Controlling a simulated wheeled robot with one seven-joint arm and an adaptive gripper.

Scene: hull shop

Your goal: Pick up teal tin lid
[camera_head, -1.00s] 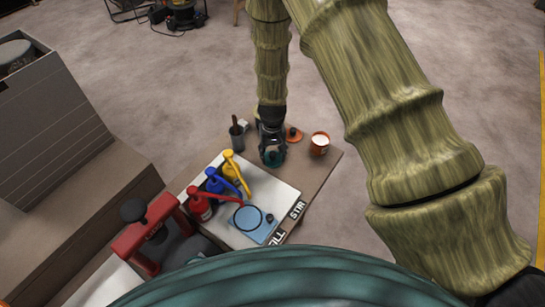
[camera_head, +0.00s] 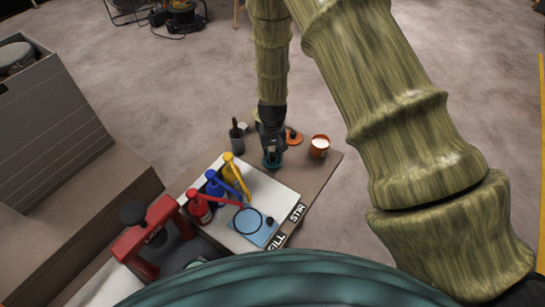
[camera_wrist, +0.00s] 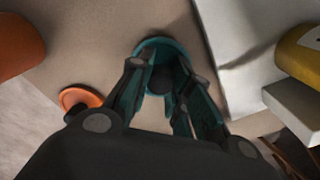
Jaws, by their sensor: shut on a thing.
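The teal tin lid (camera_wrist: 151,47) is a round disc with a dark knob, seen below my fingers in the wrist view. In the head view the teal lid (camera_head: 271,163) shows at the tip of my gripper, over the brown table top. My gripper (camera_wrist: 160,88) is shut on the lid's dark knob, one finger on each side. In the head view my gripper (camera_head: 271,148) points down and hides part of the lid. I cannot tell whether the lid is clear of the table.
An orange lid (camera_head: 294,138) and an orange tin (camera_head: 319,146) with white contents stand right of my gripper. A dark cup (camera_head: 237,140) stands left. Yellow (camera_head: 232,170), blue (camera_head: 214,184) and red (camera_head: 199,207) pump bottles stand on the white board (camera_head: 284,193).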

